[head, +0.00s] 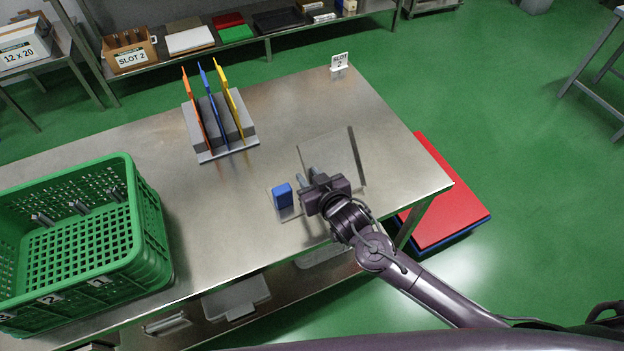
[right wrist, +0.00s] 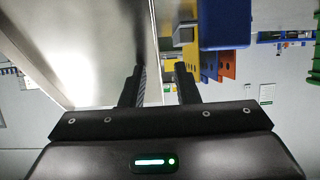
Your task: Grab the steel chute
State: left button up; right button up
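The steel chute (head: 333,152) is a sheet-metal piece on the steel table, with a dark raised edge on its right. A blue block (head: 283,195) sits at its near left end. My right gripper (head: 308,176) is over the chute's near part and hides some of it. In the right wrist view, its two fingers (right wrist: 162,75) are apart, with a gap between them. A bright steel sheet (right wrist: 95,45), apparently the chute, fills the left side there, and its edge runs between the fingers. Contact is unclear. My left gripper is not in view.
A green crate (head: 150,225) stands at the table's left. A grey rack (head: 240,110) with orange, blue and yellow upright panels stands behind the chute. A slot 2 sign (head: 339,62) is at the far edge. A red-topped stack (head: 450,205) lies beyond the table's right side.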

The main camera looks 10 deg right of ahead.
grip_shut()
jog(key=shift+r, duration=0.1)
dwell(1.3)
